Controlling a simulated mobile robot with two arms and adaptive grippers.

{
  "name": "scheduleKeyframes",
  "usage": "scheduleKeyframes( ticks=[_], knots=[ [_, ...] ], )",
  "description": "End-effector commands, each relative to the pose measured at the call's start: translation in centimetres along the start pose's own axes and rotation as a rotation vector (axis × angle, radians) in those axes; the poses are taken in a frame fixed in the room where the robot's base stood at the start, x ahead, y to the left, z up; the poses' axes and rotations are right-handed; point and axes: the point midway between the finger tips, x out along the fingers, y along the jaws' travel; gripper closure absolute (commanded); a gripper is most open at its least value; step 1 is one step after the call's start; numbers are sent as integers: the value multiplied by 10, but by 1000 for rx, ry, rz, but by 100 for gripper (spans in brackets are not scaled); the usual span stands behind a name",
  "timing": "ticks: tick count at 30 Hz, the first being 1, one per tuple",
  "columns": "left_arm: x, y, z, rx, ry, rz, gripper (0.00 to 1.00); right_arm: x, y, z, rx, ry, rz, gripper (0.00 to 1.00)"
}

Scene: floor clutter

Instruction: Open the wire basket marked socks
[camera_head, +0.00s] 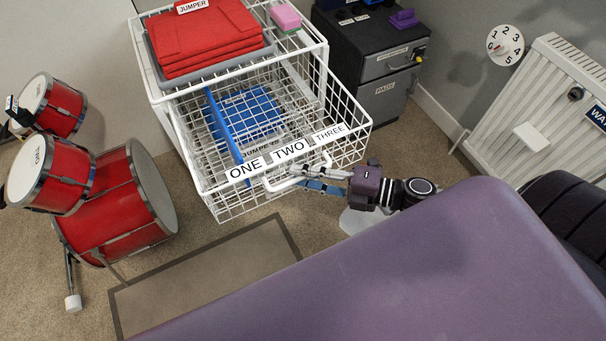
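A white wire basket (352,133) stands pulled out of a white wire rack. Its front carries labels reading ONE, TWO and THREE, and it has a white bar handle (269,185). A label partly reading "JUMPE" shows through the mesh; I can read no socks mark. Inside the basket are a blue upright divider (222,125) and something blue lying flat. My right gripper (306,176) is at the handle, its fingers reaching to the bar from the right. Whether they are closed on it I cannot tell. My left gripper is not in view.
Folded red clothes (205,38) and a pink block (286,16) sit on the rack's top. Red drums (115,205) stand at left, a dark cabinet (385,95) behind, a white radiator (550,95) at right. A mat (205,283) lies on the floor in front.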

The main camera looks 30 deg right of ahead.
Motion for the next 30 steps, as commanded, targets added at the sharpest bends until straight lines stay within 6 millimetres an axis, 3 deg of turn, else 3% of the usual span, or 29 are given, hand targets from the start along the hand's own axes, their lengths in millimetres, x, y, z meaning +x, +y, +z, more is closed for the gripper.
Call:
scheduleKeyframes(
  ticks=[11, 24, 30],
  knots=[
    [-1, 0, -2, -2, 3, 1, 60, -8, 0, 0, 0, -1, -1, 75],
    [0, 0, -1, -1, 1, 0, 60, -94, -1, 0, 2, -1, -3, 75],
    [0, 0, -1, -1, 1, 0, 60, -116, -1, 0, 0, 0, -1, 75]
  ],
)
